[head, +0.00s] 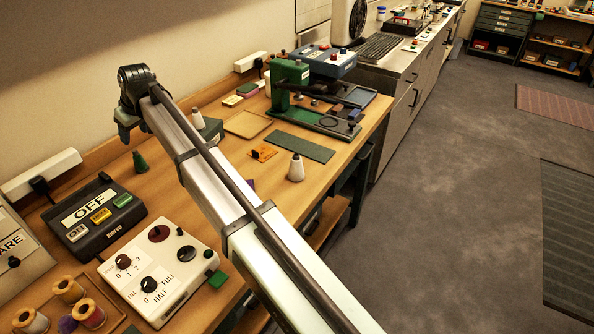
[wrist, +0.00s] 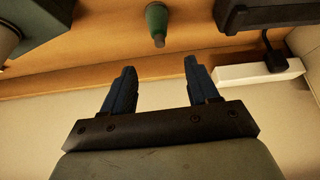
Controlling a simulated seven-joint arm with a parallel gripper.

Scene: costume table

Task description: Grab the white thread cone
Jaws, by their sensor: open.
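A white thread cone (head: 296,168) stands upright on the wooden table near its front edge, to the right of my arm in the head view. My gripper (head: 125,136) is high at the back left, near the wall, well away from the front white cone. In the wrist view my gripper (wrist: 159,68) is open and empty. A green cone (head: 140,161) stands below it; it also shows in the wrist view (wrist: 157,22), beyond the gap between the fingertips.
A dark ON/OFF box (head: 93,214) and a white dial panel (head: 160,268) lie left of my arm. A green press (head: 290,85) stands behind the front white cone. A flat green mat (head: 300,146) and an orange piece (head: 263,153) lie beside that cone.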

